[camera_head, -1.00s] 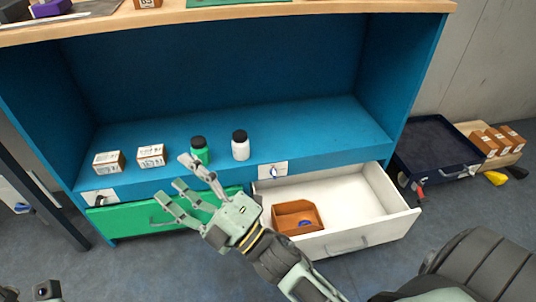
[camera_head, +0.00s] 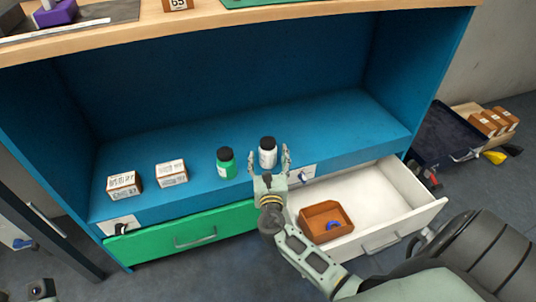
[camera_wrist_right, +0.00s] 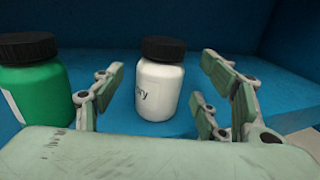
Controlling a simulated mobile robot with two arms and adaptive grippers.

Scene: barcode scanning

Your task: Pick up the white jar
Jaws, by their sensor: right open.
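The white jar (camera_head: 268,154) with a black lid stands upright on the blue shelf. In the right wrist view the white jar (camera_wrist_right: 160,84) shows dark lettering and stands between the open fingers. My right gripper (camera_head: 269,160) is open around or just in front of the jar, and its fingertips (camera_wrist_right: 168,85) show on both sides of it. I cannot tell whether a finger touches it. My left gripper is not clearly in view.
A green jar (camera_head: 226,164) stands close left of the white jar; it also shows in the wrist view (camera_wrist_right: 38,85). Two small boxes (camera_head: 124,185) (camera_head: 171,173) are further left. Below, the white drawer (camera_head: 385,206) is open with a brown bin (camera_head: 322,211). The green drawer (camera_head: 185,228) is below left.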

